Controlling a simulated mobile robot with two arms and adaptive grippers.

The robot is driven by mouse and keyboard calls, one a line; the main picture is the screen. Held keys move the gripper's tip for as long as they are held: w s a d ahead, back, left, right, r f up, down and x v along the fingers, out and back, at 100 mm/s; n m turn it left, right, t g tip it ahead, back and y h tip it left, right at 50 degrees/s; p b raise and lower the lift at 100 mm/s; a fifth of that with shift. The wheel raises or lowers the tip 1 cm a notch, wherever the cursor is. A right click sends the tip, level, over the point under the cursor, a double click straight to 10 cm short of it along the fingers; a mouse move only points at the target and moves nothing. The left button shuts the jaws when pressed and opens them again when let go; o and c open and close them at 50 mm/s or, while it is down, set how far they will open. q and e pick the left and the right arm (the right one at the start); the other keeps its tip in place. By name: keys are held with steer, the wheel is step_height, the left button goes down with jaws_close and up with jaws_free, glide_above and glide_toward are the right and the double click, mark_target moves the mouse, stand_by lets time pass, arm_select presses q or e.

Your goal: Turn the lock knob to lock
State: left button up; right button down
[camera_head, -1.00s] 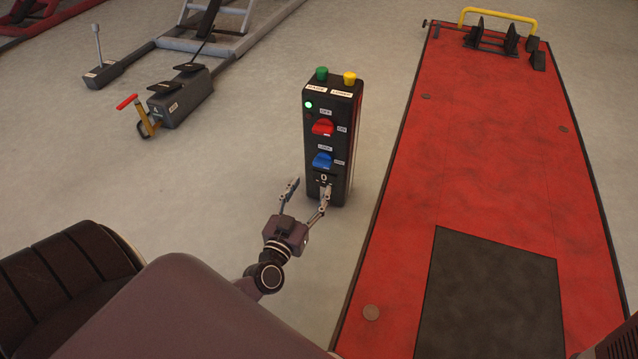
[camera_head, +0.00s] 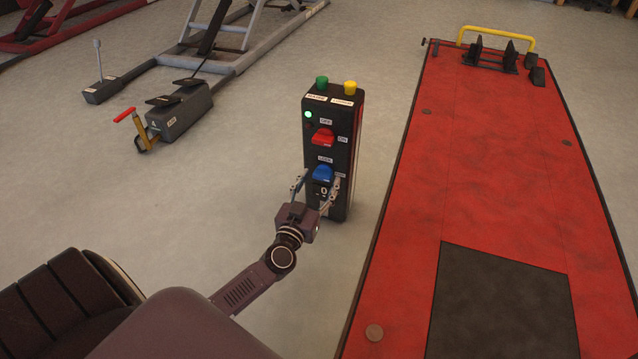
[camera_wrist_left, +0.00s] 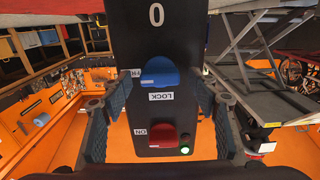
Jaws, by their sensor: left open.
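The black control box (camera_head: 342,130) stands upright on the floor. Its blue lock knob (camera_head: 322,173) sits on the front face below the red knob (camera_head: 323,136); a LOCK label is above the blue knob. My left gripper (camera_head: 318,183) is open, its fingers to either side of the blue knob. In the left wrist view the box appears upside down, with the blue knob (camera_wrist_left: 160,72) between the open fingers of the left gripper (camera_wrist_left: 158,100); neither finger clearly touches it. My right gripper is not in view.
A green button (camera_head: 322,82) and a yellow button (camera_head: 350,87) top the box, and a green light (camera_head: 308,114) is lit. A red lift platform (camera_head: 500,160) lies to the right. A grey pedal unit (camera_head: 180,108) is on the floor at left.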

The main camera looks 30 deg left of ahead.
arm_select(q)
steer(key=shift+c, duration=0.6)
steer(key=c, duration=1)
steer(key=shift+c, duration=0.2)
steer(key=n+p, duration=0.1)
steer(key=n, duration=0.2)
steer(key=n+p, duration=0.1)
steer(key=n, duration=0.2)
steer(key=shift+n, duration=0.3)
steer(key=n, duration=0.5)
steer(key=shift+f+p, duration=0.1)
steer(key=shift+p, duration=0.3)
steer(key=n, duration=0.6)
steer(key=shift+s, duration=0.1)
steer(key=shift+n, duration=0.3)
